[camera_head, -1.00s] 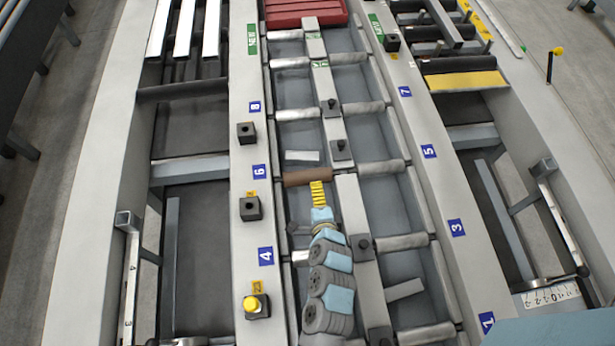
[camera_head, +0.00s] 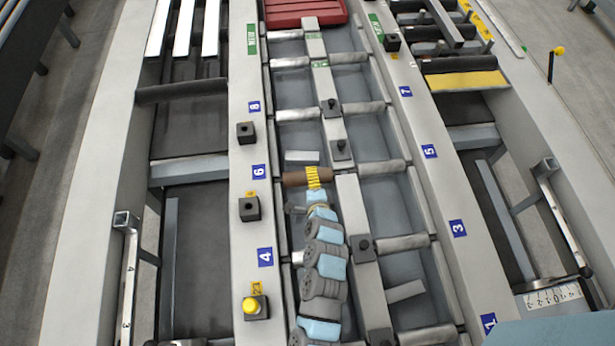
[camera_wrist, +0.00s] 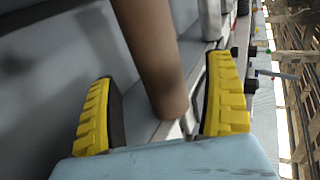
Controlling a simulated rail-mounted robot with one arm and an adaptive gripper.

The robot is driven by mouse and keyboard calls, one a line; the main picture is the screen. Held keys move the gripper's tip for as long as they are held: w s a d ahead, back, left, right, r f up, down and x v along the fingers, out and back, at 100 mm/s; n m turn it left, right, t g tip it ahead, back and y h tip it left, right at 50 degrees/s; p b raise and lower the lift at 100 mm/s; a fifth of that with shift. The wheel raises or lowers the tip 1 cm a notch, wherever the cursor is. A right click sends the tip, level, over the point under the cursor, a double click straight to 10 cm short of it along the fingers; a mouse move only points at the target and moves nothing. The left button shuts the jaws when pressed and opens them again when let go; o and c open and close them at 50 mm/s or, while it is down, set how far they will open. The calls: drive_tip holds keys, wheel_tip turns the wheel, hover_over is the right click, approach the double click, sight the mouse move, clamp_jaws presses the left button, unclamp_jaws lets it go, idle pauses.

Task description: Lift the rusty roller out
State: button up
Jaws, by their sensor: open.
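The rusty roller (camera_head: 295,179) is a brown cylinder lying crosswise in the left lane of the table, level with the blue 6 label. My gripper (camera_head: 314,177) is at the roller's right part, its yellow fingers overlapping it in the head view. In the wrist view the brown roller (camera_wrist: 148,55) runs down from the top, and its near end shows between the two spread yellow fingers of my gripper (camera_wrist: 160,107). A gap shows on both sides of the roller. The gripper is open and holds nothing. My fingers hide part of the roller in the head view.
Grey rollers (camera_head: 298,114) lie ahead in the same lane. A central rail (camera_head: 336,130) with black blocks runs close on the right. A red box (camera_head: 305,12) stands at the far end.

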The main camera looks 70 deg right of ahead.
drive_tip(key=x, duration=0.3)
drive_tip(key=shift+w+a+f, duration=0.1)
drive_tip(key=shift+f, duration=0.05)
drive_tip(key=shift+w+d+f, duration=0.15)
drive_tip(key=shift+d, duration=0.35)
drive_tip(key=shift+a, duration=0.1)
drive_tip(key=shift+c, duration=0.4)
drive_tip(key=c, duration=1.3)
